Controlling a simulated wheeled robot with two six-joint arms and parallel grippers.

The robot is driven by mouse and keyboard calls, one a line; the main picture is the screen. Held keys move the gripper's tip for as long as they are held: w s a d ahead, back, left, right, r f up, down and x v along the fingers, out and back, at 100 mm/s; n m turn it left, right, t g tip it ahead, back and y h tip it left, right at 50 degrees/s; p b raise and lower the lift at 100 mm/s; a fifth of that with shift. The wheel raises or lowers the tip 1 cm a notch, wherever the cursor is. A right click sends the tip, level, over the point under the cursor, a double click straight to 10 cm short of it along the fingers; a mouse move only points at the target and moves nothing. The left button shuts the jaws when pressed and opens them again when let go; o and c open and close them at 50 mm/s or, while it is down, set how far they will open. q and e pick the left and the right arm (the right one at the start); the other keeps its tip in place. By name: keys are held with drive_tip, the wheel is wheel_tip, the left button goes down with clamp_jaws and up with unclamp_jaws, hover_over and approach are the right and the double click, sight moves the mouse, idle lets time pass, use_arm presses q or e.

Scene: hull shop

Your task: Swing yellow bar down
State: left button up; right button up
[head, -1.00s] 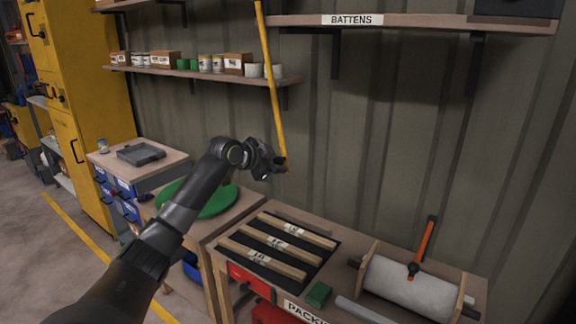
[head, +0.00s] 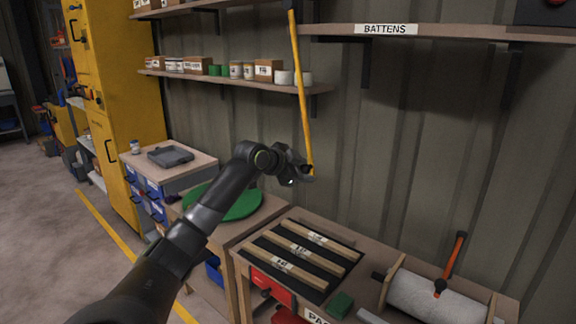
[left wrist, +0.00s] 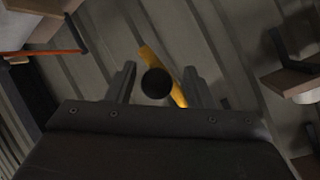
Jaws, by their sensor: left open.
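My left gripper (head: 307,177) is at the bar's lower end. In the left wrist view the open fingers (left wrist: 157,85) stand on either side of a round black knob, with the yellow bar (left wrist: 148,57) running behind it. Whether the fingers touch the knob or bar cannot be told. My right gripper is not in view.
Below is a bench with wooden battens (head: 300,250) on a dark mat, a green block (head: 340,304) and a white roll (head: 430,298) with an orange-handled tool (head: 455,255). A shelf of cans and boxes (head: 235,78) is left of the bar, the battens shelf (head: 440,33) right.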

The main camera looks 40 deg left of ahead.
use_arm(q)
drive_tip(key=b+v, duration=0.5)
drive_tip(key=v, duration=1.2)
drive_tip(key=shift+b, duration=0.3)
drive_tip(key=shift+r, duration=0.1)
